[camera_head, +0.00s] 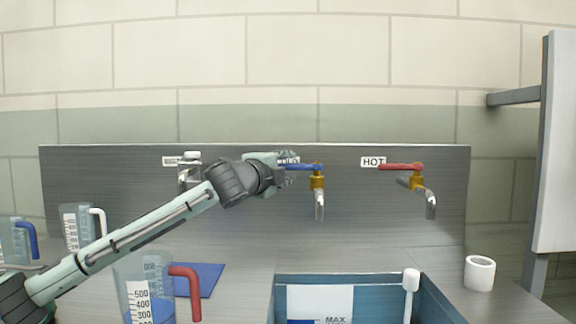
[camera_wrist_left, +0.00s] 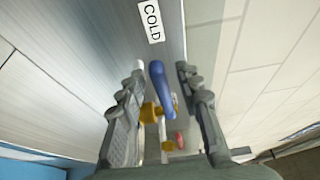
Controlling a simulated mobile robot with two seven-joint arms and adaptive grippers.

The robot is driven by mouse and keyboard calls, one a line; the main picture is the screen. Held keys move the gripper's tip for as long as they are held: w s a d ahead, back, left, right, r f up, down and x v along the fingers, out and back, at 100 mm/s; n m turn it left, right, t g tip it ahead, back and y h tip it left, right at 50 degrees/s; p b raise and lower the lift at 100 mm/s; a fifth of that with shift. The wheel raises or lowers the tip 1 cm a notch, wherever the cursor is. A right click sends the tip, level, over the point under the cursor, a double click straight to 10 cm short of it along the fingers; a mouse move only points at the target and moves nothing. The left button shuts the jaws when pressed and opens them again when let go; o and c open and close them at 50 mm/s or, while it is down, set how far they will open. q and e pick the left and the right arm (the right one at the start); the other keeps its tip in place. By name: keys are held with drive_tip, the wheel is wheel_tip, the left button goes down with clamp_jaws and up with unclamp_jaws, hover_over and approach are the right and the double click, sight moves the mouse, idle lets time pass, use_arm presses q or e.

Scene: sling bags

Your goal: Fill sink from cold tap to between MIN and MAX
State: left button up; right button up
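The cold tap (camera_head: 318,184) is brass with a chrome spout and a blue lever (camera_head: 305,167), on the grey back panel. In the left wrist view the blue lever (camera_wrist_left: 158,82) lies between the two fingers of my left gripper (camera_wrist_left: 160,70), which is open with gaps beside the lever. In the head view my left gripper (camera_head: 284,172) is at the lever's left end and partly covers the COLD label. The sink (camera_head: 438,298) below has blue walls and a white panel (camera_head: 320,300) marked MAX; its lower part is cut off. No stream shows under the spout. My right gripper is out of view.
The hot tap (camera_head: 417,182) with a red lever stands to the right, another tap (camera_head: 189,172) to the left. Measuring jugs (camera_head: 150,290) stand at left, beside a blue mat (camera_head: 207,280). A white-handled item (camera_head: 410,282) rises from the sink; a white cup (camera_head: 480,273) stands right.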

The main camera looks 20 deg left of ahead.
use_arm(q)
drive_tip(key=shift+w, duration=0.35)
clamp_jaws()
